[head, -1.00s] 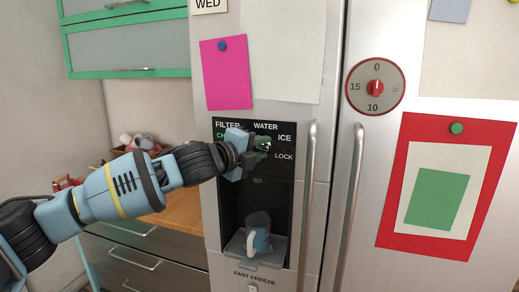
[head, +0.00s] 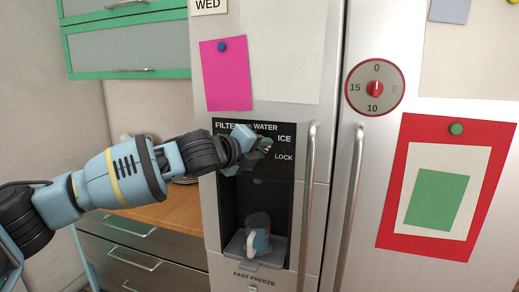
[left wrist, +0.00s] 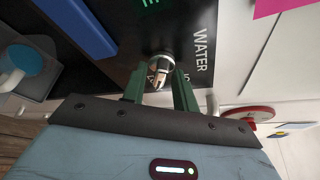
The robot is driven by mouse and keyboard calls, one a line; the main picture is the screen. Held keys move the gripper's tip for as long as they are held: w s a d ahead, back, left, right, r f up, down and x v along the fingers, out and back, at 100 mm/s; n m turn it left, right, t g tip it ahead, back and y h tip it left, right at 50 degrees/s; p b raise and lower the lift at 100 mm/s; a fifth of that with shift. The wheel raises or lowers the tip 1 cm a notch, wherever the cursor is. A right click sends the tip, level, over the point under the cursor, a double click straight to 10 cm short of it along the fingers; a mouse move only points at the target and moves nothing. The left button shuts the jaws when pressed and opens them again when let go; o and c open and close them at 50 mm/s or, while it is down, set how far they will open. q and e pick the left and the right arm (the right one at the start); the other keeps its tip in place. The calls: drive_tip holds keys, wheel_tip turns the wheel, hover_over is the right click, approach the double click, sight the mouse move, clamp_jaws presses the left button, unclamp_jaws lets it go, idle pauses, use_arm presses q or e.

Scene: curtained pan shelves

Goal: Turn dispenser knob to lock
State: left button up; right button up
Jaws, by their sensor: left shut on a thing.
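The dispenser knob (left wrist: 160,68) is round and shiny, set in the black dispenser panel (head: 285,190) on the fridge door. The panel's labels read FILTER, WATER, ICE and LOCK. My left gripper (head: 265,149) is at the knob in the head view and hides most of it there. In the left wrist view my left gripper's (left wrist: 160,84) two green fingers stand on either side of the knob, shut on it. The WATER label is beside the knob in that view. The direction the knob points is not clear. My right gripper is not in view.
A mug (head: 259,241) stands on the drip tray (head: 272,258) in the recess below. Two long fridge handles (head: 305,200) rise to the right of the dispenser. A red timer dial (head: 375,88) is on the right door. A wooden counter (head: 180,208) stands to the left.

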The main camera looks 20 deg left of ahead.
use_arm(q)
drive_tip(key=o, duration=0.6)
drive_tip(key=shift+d, duration=0.1)
drive_tip(key=shift+v, duration=3.85)
